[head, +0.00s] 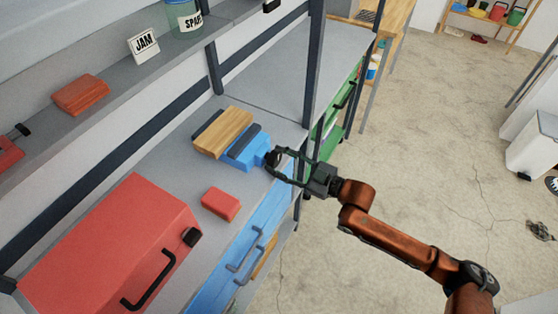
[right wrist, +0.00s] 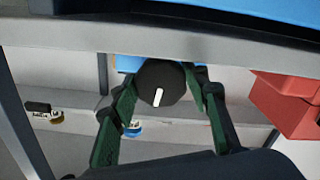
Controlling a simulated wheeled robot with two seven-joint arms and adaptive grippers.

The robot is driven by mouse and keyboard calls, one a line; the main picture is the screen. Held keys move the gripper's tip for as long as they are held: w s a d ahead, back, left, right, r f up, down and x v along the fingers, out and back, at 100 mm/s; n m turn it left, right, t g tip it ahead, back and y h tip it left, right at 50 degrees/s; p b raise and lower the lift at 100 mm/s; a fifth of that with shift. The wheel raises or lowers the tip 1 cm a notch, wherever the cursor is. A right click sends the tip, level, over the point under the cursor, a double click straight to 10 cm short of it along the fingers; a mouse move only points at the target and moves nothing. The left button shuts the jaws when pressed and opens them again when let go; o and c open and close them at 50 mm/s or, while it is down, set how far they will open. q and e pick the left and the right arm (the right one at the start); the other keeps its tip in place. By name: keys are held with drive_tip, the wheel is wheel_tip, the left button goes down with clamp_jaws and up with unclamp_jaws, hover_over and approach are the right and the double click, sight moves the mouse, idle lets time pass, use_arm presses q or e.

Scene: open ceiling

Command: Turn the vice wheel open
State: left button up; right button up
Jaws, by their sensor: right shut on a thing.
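The blue vice (head: 247,150) sits on the grey workbench with a wooden block (head: 223,132) between its dark jaws. Its round black wheel (head: 272,158) faces the front edge of the bench. In the right wrist view the wheel (right wrist: 161,84) carries a white mark that stands near upright, tilted slightly. My right gripper (head: 276,162) is shut on the wheel, with one finger on each side of it. The gripper's fingers also show in the right wrist view (right wrist: 160,98). My left gripper is not in view.
A small red block (head: 221,204) lies on the bench near the vice, and a red toolbox (head: 112,246) stands at the lower left. Blue drawers (head: 240,262) with handles are below. A dark post (head: 313,80) rises behind the vice. Floor (head: 420,130) at right is open.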

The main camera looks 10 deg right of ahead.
drive_tip(key=o, duration=1.2)
drive_tip(key=shift+c, duration=0.2)
drive_tip(key=v, duration=1.2)
